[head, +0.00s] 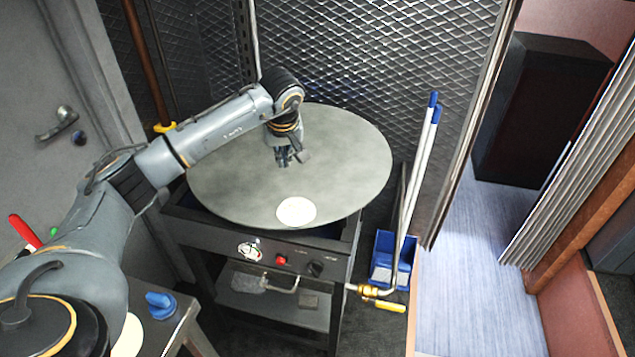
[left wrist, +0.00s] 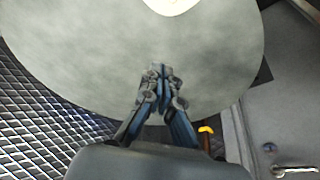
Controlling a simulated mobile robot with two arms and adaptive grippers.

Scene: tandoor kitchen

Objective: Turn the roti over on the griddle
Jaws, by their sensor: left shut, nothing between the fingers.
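The roti (head: 296,212) is a pale, flat round lying near the front edge of the griddle. It also shows cut off at the top of the left wrist view (left wrist: 172,3). The griddle (head: 340,150) is a large round grey plate on a dark stand. My left gripper (head: 284,161) is shut and empty, pointing down over the griddle's middle, behind the roti and apart from it. Its closed fingers also show in the left wrist view (left wrist: 160,72). I cannot tell whether the fingertips touch the plate. My right gripper is not in view.
A side table (head: 185,310) at the lower left bears a blue knob-like object (head: 160,303) and a pale round, partly hidden by my arm. A blue dustpan (head: 391,258) and long handles stand right of the stand. A mesh wall (head: 390,60) rises behind the griddle.

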